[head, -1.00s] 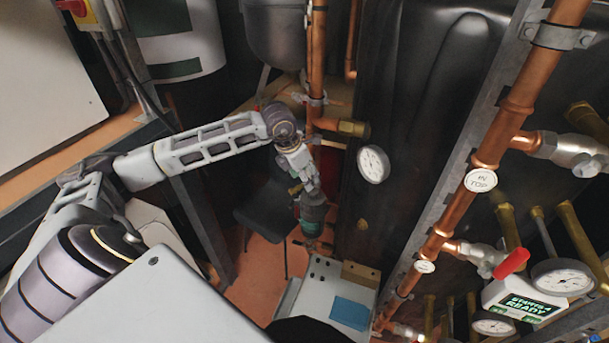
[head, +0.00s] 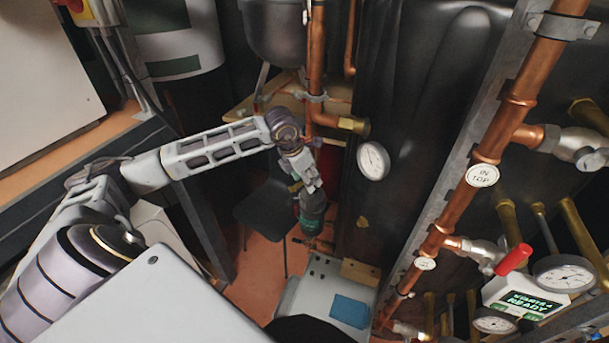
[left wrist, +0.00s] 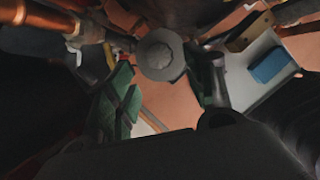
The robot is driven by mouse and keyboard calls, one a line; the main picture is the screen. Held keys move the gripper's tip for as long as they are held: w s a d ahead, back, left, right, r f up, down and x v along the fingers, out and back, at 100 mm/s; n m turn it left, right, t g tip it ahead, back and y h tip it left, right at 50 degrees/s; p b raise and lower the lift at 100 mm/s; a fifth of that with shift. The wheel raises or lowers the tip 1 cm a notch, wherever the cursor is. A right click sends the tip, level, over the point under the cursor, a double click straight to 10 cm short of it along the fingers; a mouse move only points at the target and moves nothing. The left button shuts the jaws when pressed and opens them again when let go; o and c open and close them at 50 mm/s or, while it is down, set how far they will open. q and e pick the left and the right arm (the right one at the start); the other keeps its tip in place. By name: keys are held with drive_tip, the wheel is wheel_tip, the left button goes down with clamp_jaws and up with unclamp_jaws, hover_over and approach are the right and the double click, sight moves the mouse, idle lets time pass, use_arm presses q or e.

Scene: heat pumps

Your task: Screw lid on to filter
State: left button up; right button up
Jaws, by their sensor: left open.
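My left gripper (head: 312,220) points down beside the vertical copper pipe in the head view. In the left wrist view its green-padded fingers (left wrist: 168,85) are spread apart. A grey round cap with a hexagonal-looking edge (left wrist: 161,54) shows between and just beyond the fingers. It looks like the filter's lid or end, but I cannot tell which. It appears attached to fittings on the pipe line, and I cannot tell whether a finger touches it. In the head view the gripper hides most of this part. My right gripper is not in view.
A grey box (head: 318,287) with a blue cloth (head: 350,312) stands below the gripper. A dark chair (head: 268,212) stands behind, on the orange floor. Copper pipes (head: 460,205) line the right.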

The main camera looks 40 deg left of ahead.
sight(313, 196)
use_arm(q)
drive_tip(key=x, duration=0.2)
drive_tip(key=shift+w+f+b, duration=0.1)
drive_tip(key=shift+f+b, duration=0.2)
drive_tip(key=shift+b, duration=0.1)
drive_tip(key=shift+b+x, duration=1.4)
drive_tip(key=shift+x, duration=0.15)
drive_tip(key=shift+f, duration=0.25)
drive_tip(key=shift+w, duration=0.1)
drive_tip(key=c, duration=1)
drive_tip(key=shift+b, duration=0.3)
drive_tip(key=shift+c, duration=0.2)
drive_tip(key=shift+f+m+b, duration=0.1)
drive_tip(key=shift+m+b, duration=0.2)
drive_tip(key=shift+m, duration=0.2)
drive_tip(key=shift+m+h+b, duration=0.35)
drive_tip(key=shift+m+h, duration=0.15)
drive_tip(key=shift+m, duration=0.6)
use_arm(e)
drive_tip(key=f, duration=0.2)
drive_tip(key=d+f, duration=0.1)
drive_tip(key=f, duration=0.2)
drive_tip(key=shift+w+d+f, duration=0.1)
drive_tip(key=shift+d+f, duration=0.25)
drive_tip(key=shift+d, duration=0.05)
